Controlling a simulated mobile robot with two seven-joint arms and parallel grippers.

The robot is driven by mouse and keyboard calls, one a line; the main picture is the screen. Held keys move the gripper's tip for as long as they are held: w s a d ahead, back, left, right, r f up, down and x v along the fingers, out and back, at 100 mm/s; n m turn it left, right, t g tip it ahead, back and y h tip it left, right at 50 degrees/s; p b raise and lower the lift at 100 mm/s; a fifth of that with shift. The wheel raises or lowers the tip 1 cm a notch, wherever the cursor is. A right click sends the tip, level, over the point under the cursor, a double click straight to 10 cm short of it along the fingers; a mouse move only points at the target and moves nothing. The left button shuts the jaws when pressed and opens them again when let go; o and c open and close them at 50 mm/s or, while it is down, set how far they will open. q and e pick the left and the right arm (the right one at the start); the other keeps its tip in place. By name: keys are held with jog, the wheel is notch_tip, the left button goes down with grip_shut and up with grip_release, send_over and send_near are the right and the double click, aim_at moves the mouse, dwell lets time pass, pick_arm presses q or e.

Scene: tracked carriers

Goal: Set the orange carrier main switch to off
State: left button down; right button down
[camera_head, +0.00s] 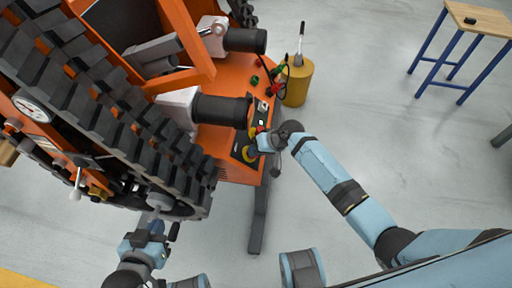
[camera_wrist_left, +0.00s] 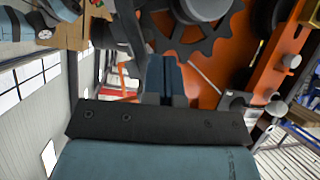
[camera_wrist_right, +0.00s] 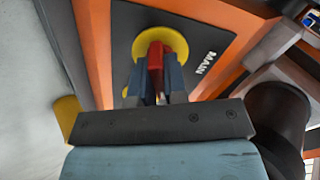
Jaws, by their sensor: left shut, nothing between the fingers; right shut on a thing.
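The orange carrier (camera_head: 225,165) fills the left and upper middle of the head view, with black tracks. Its main switch has a red handle (camera_wrist_right: 156,65) on a yellow disc (camera_wrist_right: 176,41), on a dark plate marked MAIN (camera_wrist_right: 208,62) in the right wrist view. My right gripper (camera_wrist_right: 160,85) is shut on the red handle. In the head view my right gripper (camera_head: 262,142) is at the carrier's control panel and hides part of the switch. My left gripper (camera_head: 154,222) is shut and empty, low beside the track; in the left wrist view its fingers (camera_wrist_left: 167,85) point towards a dark sprocket (camera_wrist_left: 185,30).
A yellow cylinder (camera_head: 298,84) with an upright lever stands behind the panel. A small table with blue legs (camera_head: 461,47) is at the back right. A gauge (camera_head: 32,109) sits on the carrier's left part. The grey floor (camera_head: 370,110) at the right is largely clear.

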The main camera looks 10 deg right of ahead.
jog(key=n, duration=0.3)
jog(key=shift+d, duration=0.1)
pick_arm(q)
jog(key=shift+d+f, duration=0.1)
pick_arm(e)
jog(key=n, duration=0.3)
jog(key=shift+f+n, duration=0.1)
jog(key=shift+n, duration=0.2)
pick_arm(q)
jog(key=shift+d+f+b, duration=0.1)
jog(key=shift+d+b, duration=0.05)
jog(key=shift+b, duration=0.6)
pick_arm(e)
jog(key=n, duration=0.3)
jog(key=shift+w, duration=0.1)
pick_arm(q)
jog(key=shift+r, duration=0.25)
pick_arm(e)
jog(key=shift+n, duration=0.8)
pick_arm(q)
jog(key=shift+f+b, duration=0.1)
jog(key=shift+b, duration=0.45)
pick_arm(e)
jog(key=shift+n, duration=0.7)
jog(key=c, duration=1.2)
grip_release()
jog(key=shift+o, duration=0.2)
